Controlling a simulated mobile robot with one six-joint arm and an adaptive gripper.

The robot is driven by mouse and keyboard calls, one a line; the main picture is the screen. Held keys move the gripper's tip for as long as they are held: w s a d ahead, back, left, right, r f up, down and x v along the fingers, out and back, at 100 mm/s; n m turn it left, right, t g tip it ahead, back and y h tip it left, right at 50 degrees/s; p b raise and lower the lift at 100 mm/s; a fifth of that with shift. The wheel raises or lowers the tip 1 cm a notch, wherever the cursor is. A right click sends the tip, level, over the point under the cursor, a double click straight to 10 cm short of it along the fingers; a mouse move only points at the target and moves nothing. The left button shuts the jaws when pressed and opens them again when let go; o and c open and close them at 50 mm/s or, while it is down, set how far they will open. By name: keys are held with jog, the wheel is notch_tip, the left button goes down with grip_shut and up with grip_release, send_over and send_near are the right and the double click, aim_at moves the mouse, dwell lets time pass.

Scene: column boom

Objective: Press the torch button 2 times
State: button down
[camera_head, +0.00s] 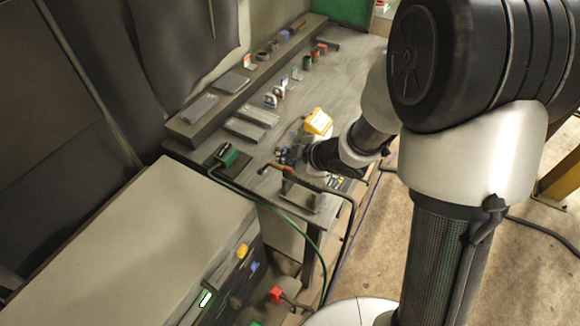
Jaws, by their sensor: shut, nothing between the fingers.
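A torch (280,169) with a copper-orange front end lies across the near part of the grey workbench (345,75). A black hose runs from it to the right and down over the bench edge. I cannot make out its button at this size. My gripper (284,155) is at the end of my arm, low over the bench, just behind the torch. It is shut and empty. My arm comes in from the right. Whether the fingertips touch the torch cannot be told.
A green block (227,155) on a dark base stands left of my gripper, with a green cable running down. A yellow object (318,122) stands just behind my wrist. Grey packs (259,115) and small parts lie further back. A grey cabinet (130,250) fills the lower left.

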jog(key=shift+f, duration=0.1)
jog(key=shift+f+b, duration=0.35)
jog(key=shift+f+b, duration=0.35)
jog(key=shift+f, duration=0.1)
dwell(0.6)
jog(key=shift+r, duration=0.15)
jog(key=shift+r+p, duration=0.75)
jog(key=shift+p, duration=0.15)
notch_tip(320, 180, up, 5)
jog(key=p, duration=0.4)
jog(key=shift+p, duration=0.4)
